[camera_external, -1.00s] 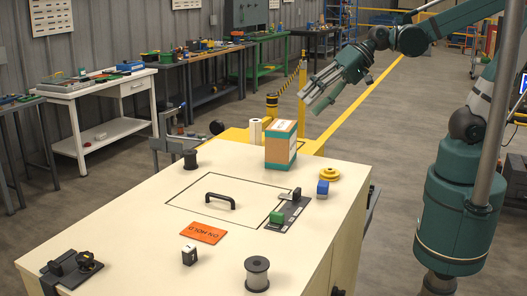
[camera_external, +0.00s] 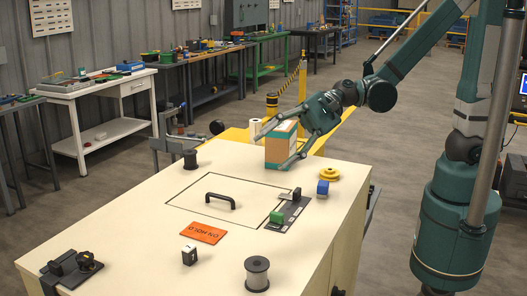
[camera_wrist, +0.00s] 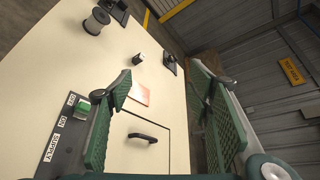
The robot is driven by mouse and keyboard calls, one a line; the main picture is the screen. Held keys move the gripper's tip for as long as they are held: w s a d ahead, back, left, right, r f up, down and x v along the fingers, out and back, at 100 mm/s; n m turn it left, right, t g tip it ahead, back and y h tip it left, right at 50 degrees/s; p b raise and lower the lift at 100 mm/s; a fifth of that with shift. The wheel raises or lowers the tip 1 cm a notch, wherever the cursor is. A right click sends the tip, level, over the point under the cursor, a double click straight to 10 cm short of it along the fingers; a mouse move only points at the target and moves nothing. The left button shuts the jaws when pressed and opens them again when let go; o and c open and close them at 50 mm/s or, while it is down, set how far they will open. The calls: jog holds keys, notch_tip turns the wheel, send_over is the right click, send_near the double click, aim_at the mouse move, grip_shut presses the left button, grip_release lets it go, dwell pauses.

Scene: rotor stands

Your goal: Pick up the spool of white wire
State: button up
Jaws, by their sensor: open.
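A spool with pale grey-white wire between dark flanges (camera_external: 257,273) stands upright at the near edge of the cream table. It also shows at the top of the wrist view (camera_wrist: 97,22). A black spool (camera_external: 190,159) stands at the table's far left edge; its wire looks dark. My gripper (camera_external: 266,153) is open and empty at the far end of the table, in front of the cardboard box in the picture and well apart from the pale spool. Its two green, ridged fingers (camera_wrist: 160,90) are spread wide in the wrist view.
A cardboard box (camera_external: 281,148), yellow wheel (camera_external: 325,174), blue block (camera_external: 322,188) and green switch (camera_external: 277,218) stand around the black handle (camera_external: 220,198). Table between cube and pale spool is clear.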

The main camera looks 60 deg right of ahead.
jog(key=s+a+f+m+g+y+b, duration=0.1)
jog(key=s+a+f+m+y+b, duration=0.1)
jog(key=a, duration=0.7)
jog(key=s+a+f+m+g+y+b, duration=0.1)
jog(key=s+a+f+m+b, duration=0.3)
jog(key=a, duration=0.6)
notch_tip(320, 180, down, 3)
jog(key=s+m+y, duration=0.1)
jog(key=s+m, duration=0.1)
jog(key=shift+s+r+g+y, duration=0.2)
jog(key=shift+s+g+y, duration=0.1)
jog(key=shift+f, duration=0.1)
jog(key=b, duration=0.2)
send_near(264, 259)
jog(key=shift+w+a+f, duration=0.1)
jog(key=shift+w+a, duration=0.1)
jog(key=shift+a, duration=0.6)
jog(key=shift+w+a+f, duration=0.1)
jog(key=shift+w+a, duration=0.05)
jog(key=shift+a, duration=0.65)
jog(key=shift+w+a+f, duration=0.1)
jog(key=shift+w+a, duration=0.1)
jog(key=shift+a, duration=0.6)
jog(key=shift+w+a+r+b, duration=0.1)
jog(key=shift+a+b, duration=0.05)
jog(key=shift+a, duration=0.4)
jog(key=shift+w+a+b, duration=0.1)
jog(key=shift+a+b, duration=0.05)
jog(key=shift+a, duration=0.45)
